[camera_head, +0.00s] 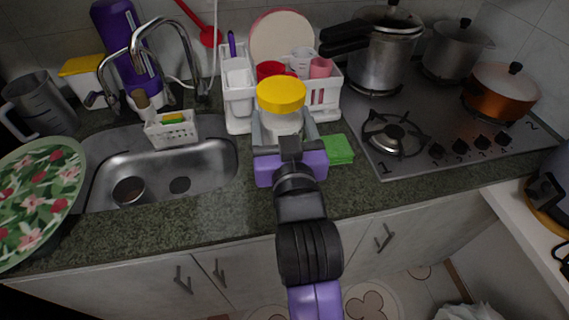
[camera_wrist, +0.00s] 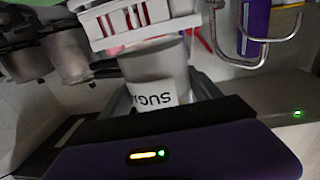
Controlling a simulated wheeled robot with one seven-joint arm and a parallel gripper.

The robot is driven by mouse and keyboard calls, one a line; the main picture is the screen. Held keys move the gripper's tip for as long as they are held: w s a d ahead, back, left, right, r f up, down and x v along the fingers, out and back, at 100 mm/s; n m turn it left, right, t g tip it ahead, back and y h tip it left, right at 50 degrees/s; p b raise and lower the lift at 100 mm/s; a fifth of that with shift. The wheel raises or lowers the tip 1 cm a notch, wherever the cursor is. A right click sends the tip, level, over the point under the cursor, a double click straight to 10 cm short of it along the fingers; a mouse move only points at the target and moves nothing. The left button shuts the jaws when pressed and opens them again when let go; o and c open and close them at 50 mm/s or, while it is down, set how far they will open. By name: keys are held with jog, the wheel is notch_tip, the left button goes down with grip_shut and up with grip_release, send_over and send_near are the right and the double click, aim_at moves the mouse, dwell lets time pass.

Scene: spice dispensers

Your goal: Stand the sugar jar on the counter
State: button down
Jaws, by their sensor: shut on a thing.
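The sugar jar (camera_head: 283,123) has a yellow lid (camera_head: 281,94) and a pale body. It is about upright in the head view, in front of the white dish rack. My gripper (camera_head: 284,132) is shut on its body, one finger on each side. In the wrist view, which is turned upside down, the jar (camera_wrist: 158,72) shows a white label with part of the word SUGAR, between the fingers of my gripper (camera_wrist: 160,98). The gripper hides the jar's base in the head view, so I cannot tell whether it touches the dark green counter (camera_head: 225,192).
A white dish rack (camera_head: 238,110) with cups stands close behind the jar. A green sponge (camera_head: 338,149) lies just right of my gripper. The sink (camera_head: 205,155) is at left, the stove (camera_head: 420,140) at right. The counter's front strip is clear.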

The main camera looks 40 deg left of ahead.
notch_tip(320, 180, down, 12)
jog(key=shift+f, duration=0.15)
dwell(0.4)
jog(key=shift+f, duration=0.1)
jog(key=shift+c, duration=0.7)
grip_release()
jog(key=shift+f, duration=0.2)
jog(key=shift+r, duration=0.25)
jog(key=v, duration=1.2)
jog(key=shift+b, duration=0.45)
